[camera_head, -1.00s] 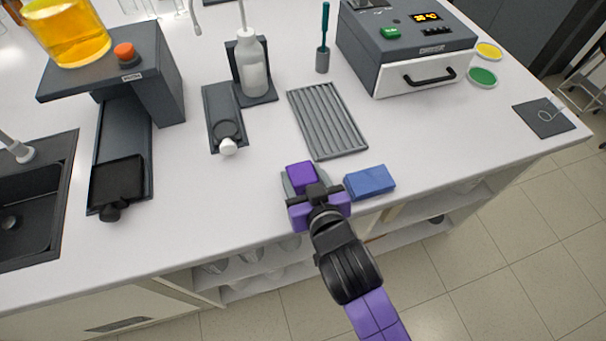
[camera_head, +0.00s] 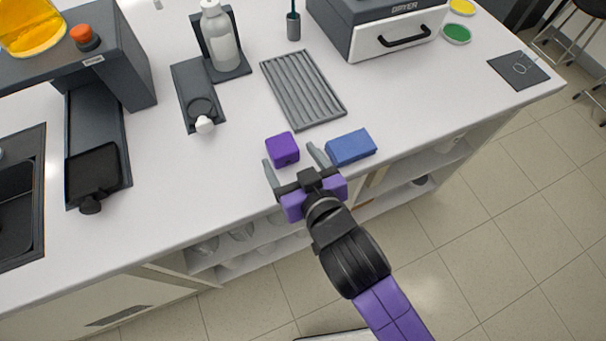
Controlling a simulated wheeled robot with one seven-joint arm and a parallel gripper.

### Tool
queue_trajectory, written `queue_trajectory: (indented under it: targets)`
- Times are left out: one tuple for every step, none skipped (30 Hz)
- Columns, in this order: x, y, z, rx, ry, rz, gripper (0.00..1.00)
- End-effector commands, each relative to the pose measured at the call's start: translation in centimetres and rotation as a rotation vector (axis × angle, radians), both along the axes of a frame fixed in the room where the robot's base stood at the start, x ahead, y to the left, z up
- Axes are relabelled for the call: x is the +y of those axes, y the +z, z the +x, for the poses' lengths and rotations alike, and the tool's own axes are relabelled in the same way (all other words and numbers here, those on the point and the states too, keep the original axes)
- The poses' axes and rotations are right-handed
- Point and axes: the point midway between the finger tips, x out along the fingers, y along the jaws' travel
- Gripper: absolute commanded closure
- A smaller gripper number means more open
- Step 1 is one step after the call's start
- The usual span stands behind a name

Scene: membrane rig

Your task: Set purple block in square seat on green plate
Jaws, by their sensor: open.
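The purple block (camera_head: 282,149) stands on the white counter near its front edge, left of a blue block (camera_head: 350,147). My gripper (camera_head: 291,158) is open, its two grey fingers apart and pointing toward the purple block. The fingertips are close to the block's near side, and nothing is held. The green plate with a square seat is not clearly seen. A round green dish (camera_head: 456,34) lies at the upper right, and I cannot make out a square seat in it.
A grey ridged rack (camera_head: 302,88) lies behind the blocks. A grey drawer unit (camera_head: 399,41) stands at the back right, beside a yellow dish (camera_head: 462,7). A dark slide tray (camera_head: 196,95) and a bottle (camera_head: 219,42) stand left of the rack. The white counter is clear left of the purple block.

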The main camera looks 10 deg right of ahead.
Motion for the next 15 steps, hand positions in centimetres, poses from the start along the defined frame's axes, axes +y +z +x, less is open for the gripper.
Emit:
queue_trajectory:
  targets:
    - [-0.3, 0.3, -1.1, 0.000, 0.000, 0.000, 0.24]
    - [-0.5, 0.5, -1.6, 0.000, 0.001, 0.000, 0.24]
    - [-0.7, 0.8, -2.3, 0.000, -0.001, -0.001, 0.24]
    - [-0.9, 1.1, -2.8, 0.000, -0.001, 0.000, 0.24]
    - [-1.0, 1.3, -3.3, 0.000, -0.001, 0.000, 0.24]
    - [-1.1, 1.6, -3.9, -0.001, 0.000, 0.001, 0.24]
    - [-1.3, 1.7, -4.3, 0.000, 0.000, 0.001, 0.24]
    - [-1.4, 1.9, -4.7, 0.000, 0.000, 0.001, 0.24]
    - [-1.5, 2.1, -5.1, 0.000, 0.000, 0.001, 0.24]
    - [-1.5, 2.2, -5.4, 0.000, 0.000, 0.001, 0.24]
    - [-1.6, 2.3, -5.6, 0.000, 0.000, 0.001, 0.24]
    - [-1.7, 2.4, -5.9, 0.001, 0.000, 0.000, 0.24]
    - [-1.7, 2.5, -6.0, 0.001, -0.001, -0.001, 0.24]
    - [-1.8, 2.6, -6.1, 0.000, -0.001, 0.001, 0.24]
    - [-1.8, 2.7, -6.2, -0.001, -0.001, 0.001, 0.24]
